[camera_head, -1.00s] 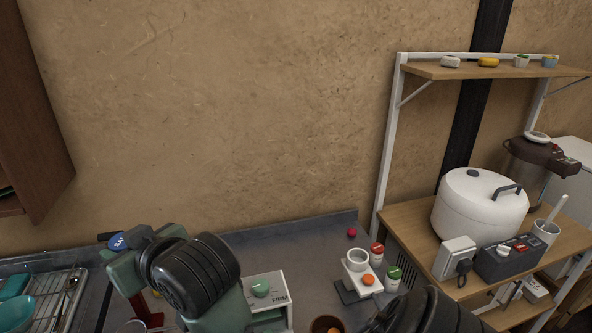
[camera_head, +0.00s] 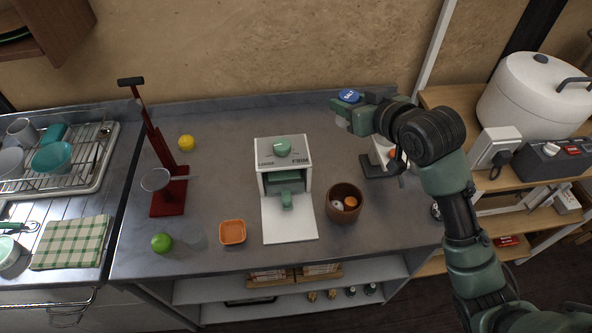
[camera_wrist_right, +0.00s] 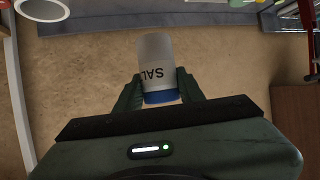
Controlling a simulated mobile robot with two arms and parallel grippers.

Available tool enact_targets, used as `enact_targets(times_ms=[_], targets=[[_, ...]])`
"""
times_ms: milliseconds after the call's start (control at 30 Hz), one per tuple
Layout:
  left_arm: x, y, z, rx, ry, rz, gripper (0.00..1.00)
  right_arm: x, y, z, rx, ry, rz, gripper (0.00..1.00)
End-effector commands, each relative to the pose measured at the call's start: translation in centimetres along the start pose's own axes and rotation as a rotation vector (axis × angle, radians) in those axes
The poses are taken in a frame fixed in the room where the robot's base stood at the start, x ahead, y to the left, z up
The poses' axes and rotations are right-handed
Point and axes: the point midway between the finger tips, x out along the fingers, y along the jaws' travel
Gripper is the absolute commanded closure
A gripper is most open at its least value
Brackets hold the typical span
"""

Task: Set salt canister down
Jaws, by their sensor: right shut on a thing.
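The salt canister (camera_wrist_right: 155,58) is grey-white with dark "SAL" lettering and a blue lid. In the right wrist view it sits between the two fingers of my right gripper (camera_wrist_right: 157,90). In the head view the round blue lid (camera_head: 349,95) shows at the top, with my right gripper (camera_head: 352,112) shut around the canister above the back right part of the counter (camera_head: 225,120). The gripper hides most of the body, so I cannot tell whether its base touches the counter. My left gripper is not in view.
A white press (camera_head: 283,153) stands mid-counter, with a brown pot (camera_head: 343,207) to its right. A red press (camera_head: 168,190), a lemon (camera_head: 186,142), a lime (camera_head: 161,242) and an orange dish (camera_head: 232,232) are left.

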Motion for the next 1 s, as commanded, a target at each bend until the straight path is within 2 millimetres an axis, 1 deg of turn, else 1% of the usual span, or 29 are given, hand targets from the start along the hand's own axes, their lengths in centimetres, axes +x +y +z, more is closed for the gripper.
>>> enact_targets(times_ms=[33,167,400,500,600,833,1000], targets=[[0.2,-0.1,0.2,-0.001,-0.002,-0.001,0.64,0.5,0.1,0.9,-0.002,-0.005,-0.005,1.00],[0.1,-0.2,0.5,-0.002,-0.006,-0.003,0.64,1.6,0.0,3.5,0.001,-0.008,-0.008,1.00],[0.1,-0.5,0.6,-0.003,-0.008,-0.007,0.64,4.3,0.1,9.4,0.001,-0.008,-0.006,1.00],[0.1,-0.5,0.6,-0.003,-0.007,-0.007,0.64,5.3,0.1,11.5,0.000,-0.006,-0.005,1.00],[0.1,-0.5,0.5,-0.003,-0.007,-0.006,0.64,6.1,0.1,13.2,-0.002,-0.004,-0.005,1.00],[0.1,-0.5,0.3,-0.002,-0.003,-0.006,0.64,7.0,0.1,15.0,-0.003,-0.001,-0.005,1.00],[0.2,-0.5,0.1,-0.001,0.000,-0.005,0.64,8.1,0.1,17.4,-0.003,-0.003,-0.005,1.00]])
